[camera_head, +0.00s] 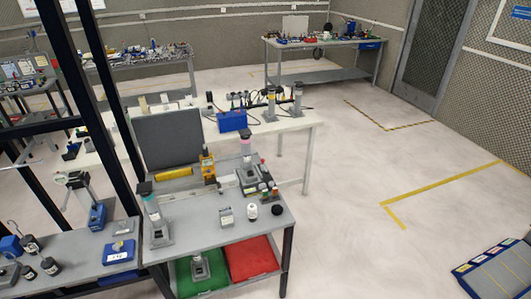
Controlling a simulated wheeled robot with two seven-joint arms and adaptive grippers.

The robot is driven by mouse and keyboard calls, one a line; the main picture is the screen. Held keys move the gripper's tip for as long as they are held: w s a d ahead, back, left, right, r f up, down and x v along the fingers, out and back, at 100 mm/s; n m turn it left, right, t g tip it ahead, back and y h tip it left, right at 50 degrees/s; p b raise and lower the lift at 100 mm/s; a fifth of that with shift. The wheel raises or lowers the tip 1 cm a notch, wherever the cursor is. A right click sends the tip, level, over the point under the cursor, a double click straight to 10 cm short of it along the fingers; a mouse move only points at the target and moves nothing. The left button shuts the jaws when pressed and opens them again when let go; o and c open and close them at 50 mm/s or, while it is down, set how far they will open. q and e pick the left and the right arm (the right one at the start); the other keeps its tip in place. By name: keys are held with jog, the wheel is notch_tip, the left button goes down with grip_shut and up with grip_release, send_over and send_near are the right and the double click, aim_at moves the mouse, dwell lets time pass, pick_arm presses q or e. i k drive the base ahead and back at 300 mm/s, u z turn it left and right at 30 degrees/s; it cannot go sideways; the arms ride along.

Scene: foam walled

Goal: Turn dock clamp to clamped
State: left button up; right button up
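No part is plainly marked as the dock clamp, and I cannot tell its position at this size. One grey stand (158,232) holds an upright clear-and-white cylinder at the near left of the grey workbench (190,212). A similar stand (253,181) with a pink-topped cylinder is at the back right of that bench. Another device (76,181) with a pale head and a blue base stands to the left, partly behind a dark post. Neither of my grippers shows in the head view.
Dark posts (104,108) cross the left side. A yellow tool (208,166), a white bottle (252,212) and a black round item (278,210) are on the bench. Green (213,268) and red (250,257) bins are below. Open floor (345,200) lies right.

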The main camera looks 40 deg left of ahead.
aim_at(263, 160)
jog(key=u, duration=0.4)
jog(key=i, duration=0.65)
jog(key=u, duration=0.6)
